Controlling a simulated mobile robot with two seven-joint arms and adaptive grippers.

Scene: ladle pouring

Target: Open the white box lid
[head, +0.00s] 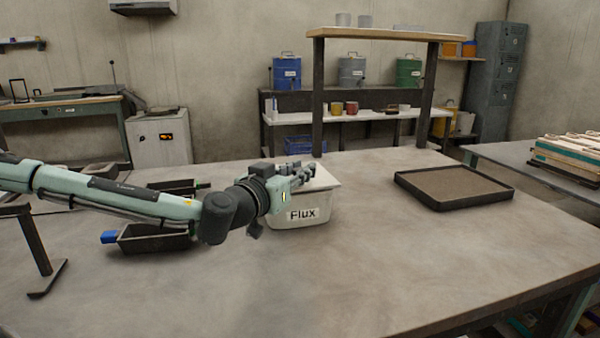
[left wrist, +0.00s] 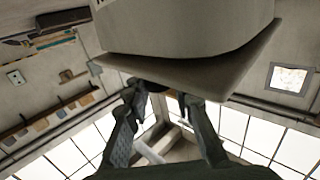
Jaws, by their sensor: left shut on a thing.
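The white box (head: 300,216), labelled "Flux", stands on the table near the middle of the head view. Its flat lid (head: 322,180) is on top, partly hidden by my left gripper (head: 306,170), which reaches over it from the left. In the left wrist view the lid (left wrist: 205,75) spans the area just beyond my left fingers (left wrist: 162,100), with the pale box body (left wrist: 190,25) behind it. The fingers are shut on the lid's dark knob (left wrist: 155,86). Whether the lid is lifted off the rim is hard to tell. My right gripper is out of view.
Dark trays (head: 155,240) lie left of the box, behind and under my left arm; a blue block (head: 108,237) is by one. A wide, shallow dark-rimmed tray (head: 453,187) lies at the right. The table (head: 370,265) is clear in front and right of the box.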

